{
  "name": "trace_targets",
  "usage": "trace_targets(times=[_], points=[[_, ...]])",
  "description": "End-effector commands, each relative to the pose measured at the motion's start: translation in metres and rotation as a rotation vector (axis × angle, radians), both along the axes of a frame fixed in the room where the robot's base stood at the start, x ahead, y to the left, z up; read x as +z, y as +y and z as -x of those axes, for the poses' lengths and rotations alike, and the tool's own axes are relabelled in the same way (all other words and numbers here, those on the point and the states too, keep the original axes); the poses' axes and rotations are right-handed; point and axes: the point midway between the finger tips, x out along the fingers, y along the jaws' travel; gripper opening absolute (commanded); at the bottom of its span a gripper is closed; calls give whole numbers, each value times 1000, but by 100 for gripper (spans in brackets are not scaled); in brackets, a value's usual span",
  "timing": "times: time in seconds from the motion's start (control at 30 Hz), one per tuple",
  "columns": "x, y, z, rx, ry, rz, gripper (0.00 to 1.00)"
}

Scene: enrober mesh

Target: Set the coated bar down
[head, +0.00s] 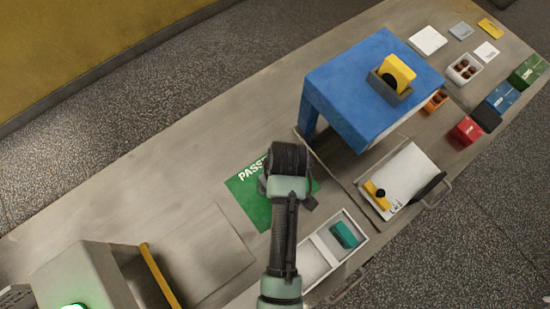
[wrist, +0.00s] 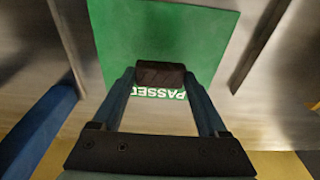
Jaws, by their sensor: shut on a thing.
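The coated bar (wrist: 160,75) is a small dark brown block in the wrist view. My gripper (wrist: 161,80) is shut on it, one finger at each end. The bar is over a green mat (wrist: 130,30) with the word PASSED in white, near the lettering. I cannot tell whether the bar touches the mat. In the head view the mat (head: 247,190) lies on the grey bench, and my arm and wrist hide the bar, the fingers and part of the mat.
A blue enrober housing (head: 350,75) stands right of the mat. A white divided tray (head: 318,262) with a teal block lies below right. A white board (head: 405,175) with a yellow item lies farther right. Bare bench (head: 150,180) extends left of the mat.

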Motion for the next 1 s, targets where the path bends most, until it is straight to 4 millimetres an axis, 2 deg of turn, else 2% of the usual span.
trace_targets(times=[0.23, 0.67, 0.7, 0.8, 1.0], points=[[-34, 0, 1, -2, 4, 0, 45], [-42, 0, 1, -2, 1, 0, 45], [-42, 0, 1, -2, 1, 0, 80], [-42, 0, 1, -2, 1, 0, 98], [-41, 0, 1, -2, 1, 0, 100]])
